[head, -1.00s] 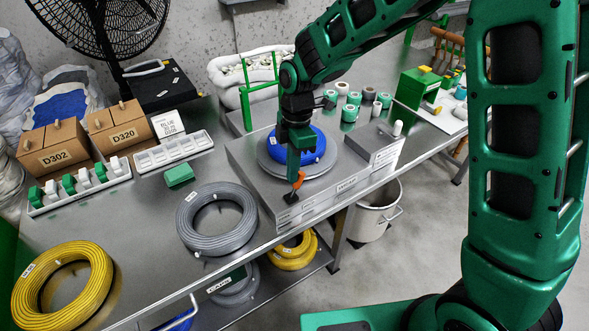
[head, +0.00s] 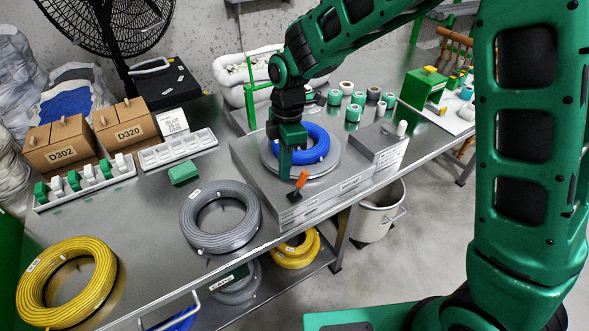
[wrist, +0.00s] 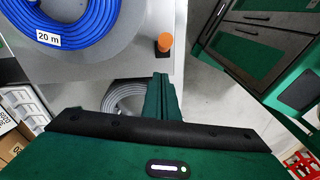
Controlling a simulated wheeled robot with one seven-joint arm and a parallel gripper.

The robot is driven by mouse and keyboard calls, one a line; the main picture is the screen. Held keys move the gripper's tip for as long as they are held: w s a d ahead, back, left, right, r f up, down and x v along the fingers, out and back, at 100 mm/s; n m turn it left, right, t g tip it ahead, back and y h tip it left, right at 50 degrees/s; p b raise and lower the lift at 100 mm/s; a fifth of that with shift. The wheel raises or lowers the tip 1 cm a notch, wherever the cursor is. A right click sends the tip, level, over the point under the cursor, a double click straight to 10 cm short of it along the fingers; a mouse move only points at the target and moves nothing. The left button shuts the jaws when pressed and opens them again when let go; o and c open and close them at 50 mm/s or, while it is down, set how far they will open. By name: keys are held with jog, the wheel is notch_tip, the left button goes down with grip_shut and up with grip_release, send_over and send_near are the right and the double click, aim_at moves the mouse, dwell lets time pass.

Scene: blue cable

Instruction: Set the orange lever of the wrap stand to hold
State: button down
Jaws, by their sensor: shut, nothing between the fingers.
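The wrap stand (head: 262,178) is a grey metal box on the bench, with a round plate carrying a blue cable coil (head: 318,146). Its orange lever (head: 301,180) stands on a dark base at the near left corner, leaning to the upper right in the head view. The wrist view shows the lever (wrist: 165,42) near the stand's edge, and the blue coil (wrist: 75,28) labelled 20 m. My gripper (head: 285,174) is shut and empty, pointing down just left of the lever. In the wrist view its fingertips (wrist: 163,78) appear apart from the lever. The hold marking is not legible.
A grey cable coil (head: 220,217) and a yellow coil (head: 67,283) lie on the bench to the left. A green block (head: 184,173) sits behind the grey coil. Several tape rolls (head: 353,112) stand behind the stand. A white bucket (head: 376,222) is below the bench.

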notch_tip(320, 180, up, 10)
jog(key=w+d, duration=0.1)
jog(key=shift+w, duration=0.15)
